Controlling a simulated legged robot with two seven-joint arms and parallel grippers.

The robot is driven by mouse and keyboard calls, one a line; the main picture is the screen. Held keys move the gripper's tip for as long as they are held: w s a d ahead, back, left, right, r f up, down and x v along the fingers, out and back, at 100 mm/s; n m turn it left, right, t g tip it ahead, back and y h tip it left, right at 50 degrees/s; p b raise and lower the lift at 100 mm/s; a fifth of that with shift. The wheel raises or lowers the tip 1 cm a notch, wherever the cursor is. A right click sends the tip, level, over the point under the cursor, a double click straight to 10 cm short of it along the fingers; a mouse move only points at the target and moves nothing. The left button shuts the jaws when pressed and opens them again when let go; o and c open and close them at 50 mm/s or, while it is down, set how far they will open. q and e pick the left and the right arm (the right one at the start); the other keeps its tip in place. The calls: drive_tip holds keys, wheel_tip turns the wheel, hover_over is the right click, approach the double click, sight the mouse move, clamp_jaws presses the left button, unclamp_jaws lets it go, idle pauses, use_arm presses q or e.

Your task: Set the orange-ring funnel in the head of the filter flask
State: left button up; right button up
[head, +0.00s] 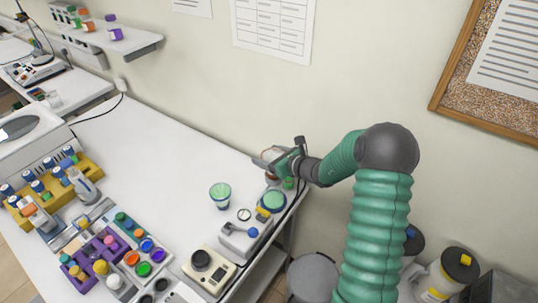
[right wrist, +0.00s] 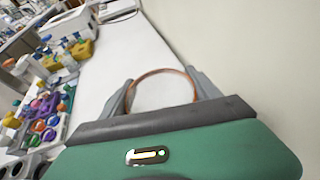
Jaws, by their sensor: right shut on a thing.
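My right gripper (head: 268,161) is above the far right end of the white bench, near the wall. It is shut on the orange-ring funnel, whose thin orange rim (right wrist: 161,70) arches between the two grey fingers in the right wrist view. The funnel's lower part is hidden there, and it is small and mostly covered in the head view. I cannot clearly pick out the filter flask; the gripper and arm cover part of that bench corner. My left gripper is not in view.
A clear cup with green content (head: 220,194) and a round green-topped vessel (head: 272,201) stand near the bench's right edge. A cream device (head: 209,270) is in front. Purple racks (head: 96,256) crowd the left. The bench middle is clear.

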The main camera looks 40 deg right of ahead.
drive_tip(key=shift+f, duration=0.5)
drive_tip(key=shift+d+f, duration=0.1)
drive_tip(key=shift+f, duration=0.1)
drive_tip(key=o, duration=1.4)
drive_tip(key=shift+d+f, duration=0.15)
drive_tip(key=shift+d, duration=0.15)
drive_tip(key=shift+a, duration=0.15)
